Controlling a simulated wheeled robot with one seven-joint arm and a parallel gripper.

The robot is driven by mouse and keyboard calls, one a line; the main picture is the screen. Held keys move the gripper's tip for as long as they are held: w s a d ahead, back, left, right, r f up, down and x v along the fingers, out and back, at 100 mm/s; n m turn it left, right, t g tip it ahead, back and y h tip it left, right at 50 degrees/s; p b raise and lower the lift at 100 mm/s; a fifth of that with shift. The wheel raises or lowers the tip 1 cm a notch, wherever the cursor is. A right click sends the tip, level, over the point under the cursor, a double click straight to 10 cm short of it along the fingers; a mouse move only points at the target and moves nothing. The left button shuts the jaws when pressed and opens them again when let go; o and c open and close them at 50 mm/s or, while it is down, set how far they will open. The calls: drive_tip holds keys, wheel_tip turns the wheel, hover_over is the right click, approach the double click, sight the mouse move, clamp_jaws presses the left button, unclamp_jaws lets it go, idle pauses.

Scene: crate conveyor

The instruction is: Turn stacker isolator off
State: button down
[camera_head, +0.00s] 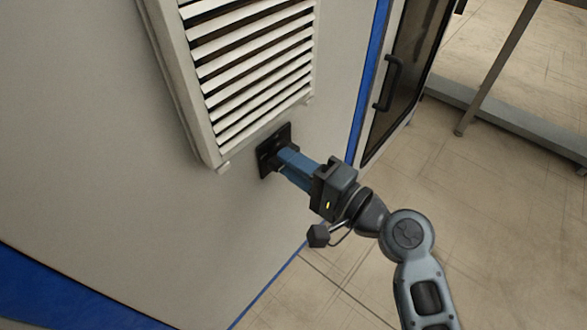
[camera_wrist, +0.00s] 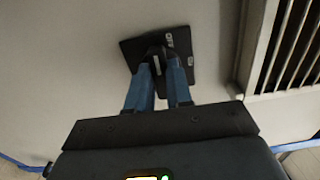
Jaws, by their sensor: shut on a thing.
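The stacker isolator is a small black square plate (camera_head: 272,143) on the pale cabinet wall, just below the louvred vent. In the wrist view the isolator plate (camera_wrist: 181,42) shows small white labels, with a dark handle at its middle. My gripper (camera_head: 282,158) reaches the plate from the right. Its two blue fingers (camera_wrist: 160,70) are shut on the isolator handle, one on each side. The fingers hide most of the handle, so its exact turn angle is hard to tell.
The louvred vent (camera_head: 255,62) stands out from the wall just above the isolator. A glazed door with a dark handle (camera_head: 388,83) is to the right, past a blue edge strip. The tiled floor (camera_head: 480,215) at the right is open, with a metal leg farther back.

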idle(0.4)
drive_tip(key=c, duration=1)
unclamp_jaws()
drive_tip(key=shift+d, duration=0.1)
drive_tip(key=v, duration=0.7)
drive_tip(key=shift+s+d, duration=0.25)
